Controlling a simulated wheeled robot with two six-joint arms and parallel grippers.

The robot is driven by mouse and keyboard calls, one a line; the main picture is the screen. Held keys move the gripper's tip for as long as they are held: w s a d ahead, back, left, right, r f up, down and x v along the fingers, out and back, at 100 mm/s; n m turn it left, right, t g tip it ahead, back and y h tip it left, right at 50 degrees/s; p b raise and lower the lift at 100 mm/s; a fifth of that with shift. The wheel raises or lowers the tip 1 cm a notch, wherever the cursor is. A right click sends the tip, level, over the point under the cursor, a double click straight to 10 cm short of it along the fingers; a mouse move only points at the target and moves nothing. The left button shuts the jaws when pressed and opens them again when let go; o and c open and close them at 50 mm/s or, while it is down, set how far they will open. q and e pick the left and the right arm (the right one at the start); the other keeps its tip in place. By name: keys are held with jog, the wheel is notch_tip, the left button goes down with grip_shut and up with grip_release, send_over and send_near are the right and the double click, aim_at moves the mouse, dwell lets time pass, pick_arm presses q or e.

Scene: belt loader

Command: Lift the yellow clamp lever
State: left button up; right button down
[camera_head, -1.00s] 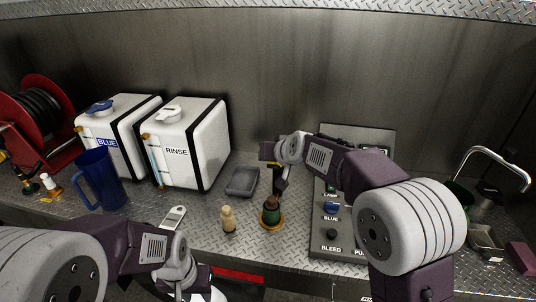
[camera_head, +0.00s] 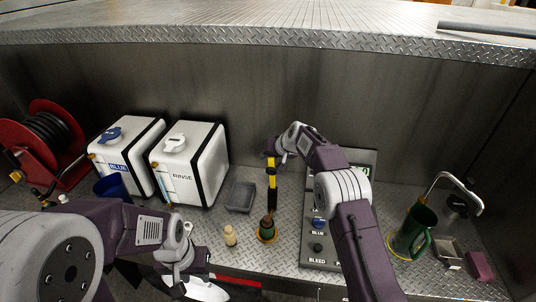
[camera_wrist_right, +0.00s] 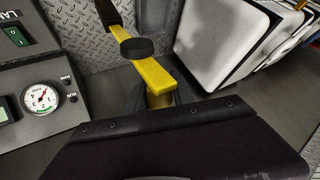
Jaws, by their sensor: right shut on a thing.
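My right gripper (camera_head: 276,157) is shut on the lever's upper end. In the right wrist view the yellow bar (camera_wrist_right: 154,73) runs from the gripper past a black round knob toward a black lower part. My left gripper (camera_head: 178,288) is low at the front left, and its fingers are not clear enough to judge.
A grey control panel (camera_head: 314,262) lies right of the green fitting, under my right arm. White BLUE and RINSE tanks (camera_head: 188,165) stand behind. A green jug (camera_head: 413,230) is at right.

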jog(key=shift+w+d+f, duration=0.1)
jog(key=shift+w+d, duration=0.05)
jog(key=shift+w, duration=0.05)
dwell(0.3)
jog(key=c, duration=1.4)
grip_release()
jog(key=shift+o, duration=1.4)
jog(key=b+v, duration=0.3)
jog(key=v, duration=0.5)
jog(key=shift+d+r, duration=0.2)
jog(key=shift+d, duration=0.05)
